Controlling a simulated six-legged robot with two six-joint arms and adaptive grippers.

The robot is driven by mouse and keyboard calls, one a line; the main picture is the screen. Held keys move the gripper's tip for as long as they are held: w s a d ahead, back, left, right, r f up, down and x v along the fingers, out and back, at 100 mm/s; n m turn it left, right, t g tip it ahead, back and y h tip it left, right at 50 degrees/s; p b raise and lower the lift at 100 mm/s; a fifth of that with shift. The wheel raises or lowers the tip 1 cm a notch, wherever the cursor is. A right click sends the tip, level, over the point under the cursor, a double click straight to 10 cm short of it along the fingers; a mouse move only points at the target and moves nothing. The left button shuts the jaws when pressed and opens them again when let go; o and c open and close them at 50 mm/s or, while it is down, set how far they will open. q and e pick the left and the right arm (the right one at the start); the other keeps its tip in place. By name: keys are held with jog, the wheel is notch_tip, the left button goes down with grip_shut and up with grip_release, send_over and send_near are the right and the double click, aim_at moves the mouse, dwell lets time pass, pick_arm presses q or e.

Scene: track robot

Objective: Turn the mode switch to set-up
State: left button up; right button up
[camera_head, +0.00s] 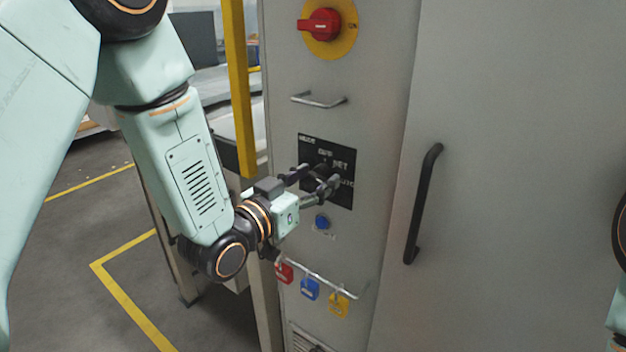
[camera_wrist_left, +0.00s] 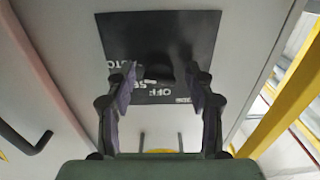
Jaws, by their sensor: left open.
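The mode switch is a dark knob on a black label plate (camera_head: 343,193) on the grey cabinet front, with white lettering; the words "OFF" and "SET" can be read in part. In the left wrist view the dark knob (camera_wrist_left: 158,66) lies between and just beyond the fingertips, on the black plate (camera_wrist_left: 205,30). My left gripper (camera_head: 319,177) is open in front of the plate, its fingers on either side of the knob; it also shows in the left wrist view (camera_wrist_left: 160,88). I cannot tell whether the fingers touch the knob or which way it points. My right gripper is out of view.
A red rotary switch (camera_head: 320,25) on a yellow disc and a metal handle (camera_head: 318,101) are above the plate. Below are a blue button (camera_head: 322,222) and a rail with coloured padlocks (camera_head: 310,289). A yellow post (camera_head: 238,90) stands left, a black door handle (camera_head: 422,205) right.

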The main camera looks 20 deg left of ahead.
pick_arm(q)
jog(key=shift+d, duration=0.15)
jog(key=c, duration=1.1)
jog(key=shift+n, duration=0.3)
jog(key=n+p, duration=0.2)
jog(key=n, duration=0.1)
jog(key=n+p, duration=0.2)
jog(key=n, duration=0.4)
